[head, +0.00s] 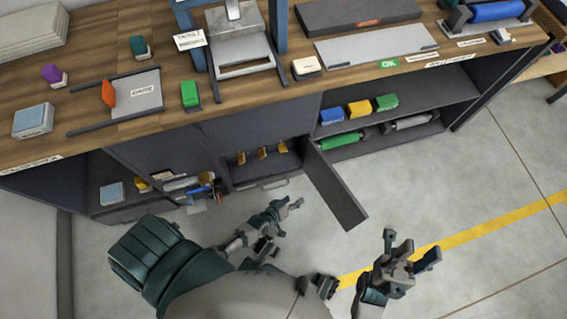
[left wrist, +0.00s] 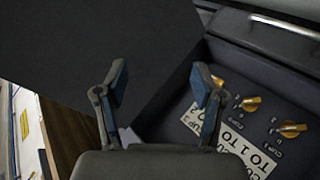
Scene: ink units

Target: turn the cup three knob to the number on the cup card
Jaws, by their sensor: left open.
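Three yellow-orange knobs sit on a dark panel inside an open cabinet bay; the head view shows them small, including the middle knob (head: 263,152). In the left wrist view, one knob (left wrist: 291,129) is near the right edge, another (left wrist: 250,103) is in the middle, and a third (left wrist: 216,82) is partly hidden by a finger. A white card (left wrist: 235,140) on the panel shows partly readable "CUP" and "TO 1" text. My left gripper (head: 284,214) is open and empty, in front of the bay and apart from the knobs. My right gripper (head: 411,250) is open, empty, further right.
The open dark door (head: 335,185) juts out right of the bay. A wooden worktop (head: 120,55) with a press, a tray and coloured blocks is above. The shelf at right (head: 420,101) holds coloured boxes and rollers. Open floor (head: 470,180) lies to the right.

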